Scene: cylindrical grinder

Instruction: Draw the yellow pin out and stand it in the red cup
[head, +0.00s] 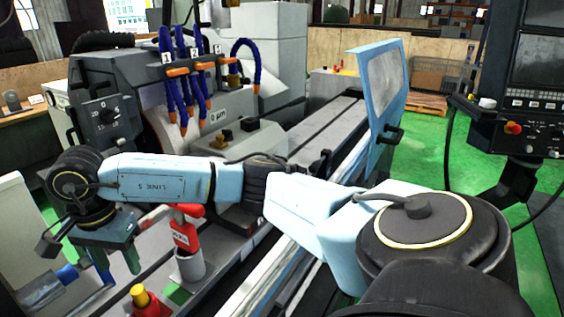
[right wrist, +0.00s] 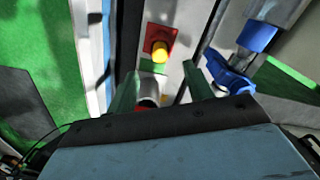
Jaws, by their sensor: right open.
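The yellow pin (head: 140,294) stands in a red piece (head: 150,307) at the bottom left of the head view. In the right wrist view the yellow pin (right wrist: 160,57) sits on the squarish red piece (right wrist: 158,39). I cannot tell whether this red piece is the cup. My right gripper (head: 115,262) points down with green fingers apart. In the right wrist view its fingertips (right wrist: 159,68) frame the pin from this angle, with nothing visibly gripped. My left gripper is not in view.
A red labelled handle (head: 186,236) stands at a grey cylinder (head: 190,265) close by the right gripper. A blue clamp-like part (right wrist: 232,75) with a metal cylinder is near one finger. The grinder (head: 150,110) fills the back; its blue door (head: 383,85) stands open.

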